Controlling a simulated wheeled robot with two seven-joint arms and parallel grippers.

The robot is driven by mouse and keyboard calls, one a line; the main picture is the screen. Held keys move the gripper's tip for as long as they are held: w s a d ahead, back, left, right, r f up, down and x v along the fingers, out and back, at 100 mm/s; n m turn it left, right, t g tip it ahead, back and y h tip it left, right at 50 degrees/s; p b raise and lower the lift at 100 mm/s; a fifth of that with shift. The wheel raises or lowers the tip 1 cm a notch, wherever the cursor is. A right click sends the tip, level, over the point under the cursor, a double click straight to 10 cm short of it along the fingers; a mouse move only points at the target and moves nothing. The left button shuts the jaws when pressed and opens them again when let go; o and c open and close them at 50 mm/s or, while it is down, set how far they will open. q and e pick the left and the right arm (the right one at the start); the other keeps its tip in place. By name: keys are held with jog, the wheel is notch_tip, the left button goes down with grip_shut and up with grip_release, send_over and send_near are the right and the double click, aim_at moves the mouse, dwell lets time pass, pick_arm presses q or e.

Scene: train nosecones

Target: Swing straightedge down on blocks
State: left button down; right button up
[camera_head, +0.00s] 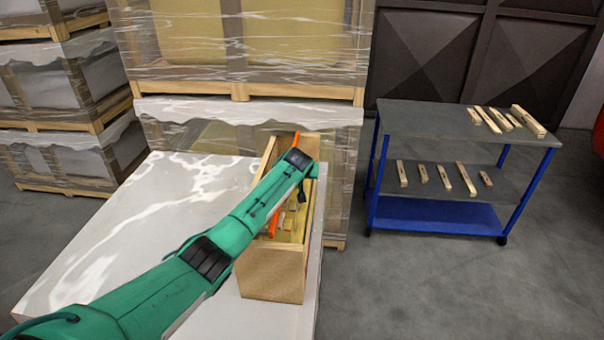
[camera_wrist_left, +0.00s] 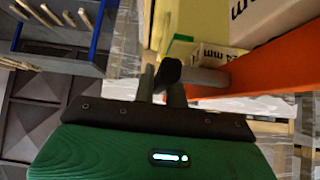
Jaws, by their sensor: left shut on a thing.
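The orange straightedge (camera_head: 297,139) lies lengthwise in an open-topped wooden box (camera_head: 272,275), and my arm covers its middle. In the left wrist view it is a wide orange bar (camera_wrist_left: 270,80) at the right, with a grey rod (camera_wrist_left: 208,78) reaching from it to my left gripper (camera_wrist_left: 168,82). My left gripper is shut on this rod; the fingertips are partly hidden by a dark round end. Light wooden blocks (camera_head: 291,205) sit inside the box beside the straightedge. Pale blocks with black marks (camera_wrist_left: 262,14) show close to the bar in the wrist view. My right gripper is not in view.
The box stands on a glossy white table (camera_head: 130,235), with clear surface to its left. Wrapped pallets (camera_head: 250,115) rise close behind. A blue-framed cart (camera_head: 455,130) at the right carries several wooden pieces on two shelves. Open floor lies between.

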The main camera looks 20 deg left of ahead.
pick_arm(q)
jog(key=shift+s+f, duration=0.1)
jog(key=shift+f, duration=0.1)
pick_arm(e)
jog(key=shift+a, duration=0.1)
pick_arm(q)
jog(key=c, duration=1.4)
grip_release()
jog(key=shift+c, duration=0.2)
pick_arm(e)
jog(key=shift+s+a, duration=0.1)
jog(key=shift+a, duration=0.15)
pick_arm(q)
jog(key=shift+r, duration=0.1)
